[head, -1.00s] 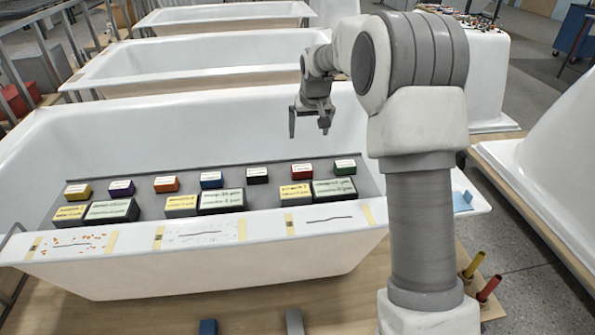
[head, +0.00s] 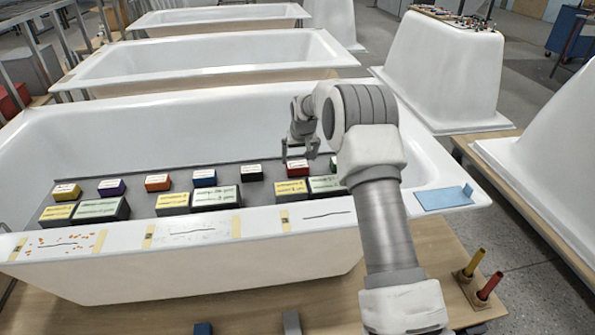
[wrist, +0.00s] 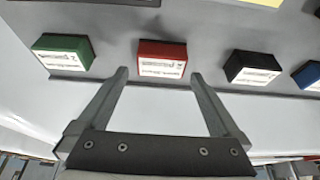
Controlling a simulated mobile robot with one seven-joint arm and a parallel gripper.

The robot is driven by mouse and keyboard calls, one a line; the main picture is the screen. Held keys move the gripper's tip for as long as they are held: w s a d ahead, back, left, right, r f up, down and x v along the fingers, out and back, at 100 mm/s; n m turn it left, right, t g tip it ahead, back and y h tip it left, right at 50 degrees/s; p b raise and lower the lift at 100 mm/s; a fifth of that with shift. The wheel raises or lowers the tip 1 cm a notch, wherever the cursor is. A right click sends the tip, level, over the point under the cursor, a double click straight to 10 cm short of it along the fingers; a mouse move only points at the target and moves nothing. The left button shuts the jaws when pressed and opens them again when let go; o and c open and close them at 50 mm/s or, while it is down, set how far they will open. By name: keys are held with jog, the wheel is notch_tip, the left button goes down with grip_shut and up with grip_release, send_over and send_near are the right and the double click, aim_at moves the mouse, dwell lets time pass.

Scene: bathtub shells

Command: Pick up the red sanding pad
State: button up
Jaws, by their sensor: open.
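The red sanding pad (head: 298,168) is a small block with a white label on top. It sits in the back row on the grey board (head: 130,172) across the bathtub. In the wrist view the red pad (wrist: 162,62) lies just beyond the fingertips, roughly centred between them. My gripper (head: 298,156) is open and empty. In the wrist view my gripper (wrist: 158,75) has its two fingers spread on either side of the pad's near edge. I cannot tell its exact height above the pad.
A green pad (wrist: 63,52) and a black pad (wrist: 250,68) flank the red one, with gaps. Larger yellow-topped (head: 291,190) and green-topped blocks (head: 326,185) stand in front. A light blue tray (head: 443,198) lies on the tub's right rim.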

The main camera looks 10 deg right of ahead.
aim_at(298, 164)
jog(key=shift+b+x, duration=0.6)
jog(key=shift+x, duration=2.05)
jog(key=shift+a, duration=0.1)
jog(key=c, duration=1.1)
